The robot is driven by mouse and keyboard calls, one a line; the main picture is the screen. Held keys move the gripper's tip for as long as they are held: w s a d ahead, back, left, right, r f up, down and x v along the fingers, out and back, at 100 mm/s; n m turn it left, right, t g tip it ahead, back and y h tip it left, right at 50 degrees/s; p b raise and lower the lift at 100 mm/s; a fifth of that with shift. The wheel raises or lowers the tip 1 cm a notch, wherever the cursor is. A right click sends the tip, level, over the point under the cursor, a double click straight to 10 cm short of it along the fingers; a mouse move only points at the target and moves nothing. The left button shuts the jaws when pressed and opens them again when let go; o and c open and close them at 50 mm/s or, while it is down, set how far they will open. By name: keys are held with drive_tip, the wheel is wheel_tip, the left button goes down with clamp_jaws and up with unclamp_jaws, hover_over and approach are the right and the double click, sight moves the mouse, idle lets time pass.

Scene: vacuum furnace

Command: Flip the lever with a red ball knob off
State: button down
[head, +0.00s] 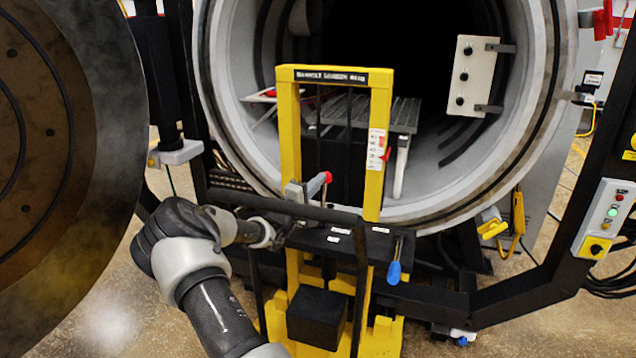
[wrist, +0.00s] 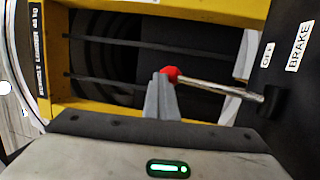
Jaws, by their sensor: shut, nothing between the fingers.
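The lever with a red ball knob (wrist: 170,73) shows in the wrist view. Its silver rod (wrist: 222,88) runs right to a black pivot (wrist: 272,100) near labels reading "OFF" and "BRAKE". My gripper (wrist: 160,84) is shut and empty, its grey fingertips at the left side of the knob. They overlap the knob's edge in the picture; I cannot tell if they touch. In the head view, red (head: 318,184) shows beside my gripper (head: 294,192), above the black panel of the yellow loader. The lever's lower part is hard to make out there.
The yellow loader frame (head: 287,130) stands before the open round furnace chamber (head: 225,110). A blue-handled lever (head: 394,272) hangs at the panel's right. The furnace door (head: 70,150) is at left. A control box (head: 606,218) is at right.

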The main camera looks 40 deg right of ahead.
drive_tip(key=shift+w+d+r, duration=0.1)
drive_tip(key=shift+d+r, duration=0.05)
drive_tip(key=shift+r, duration=0.3)
drive_tip(key=f+p+v, duration=0.1)
drive_tip(key=p+v, duration=0.1)
drive_tip(key=v, duration=1.6)
drive_tip(key=shift+d, duration=0.1)
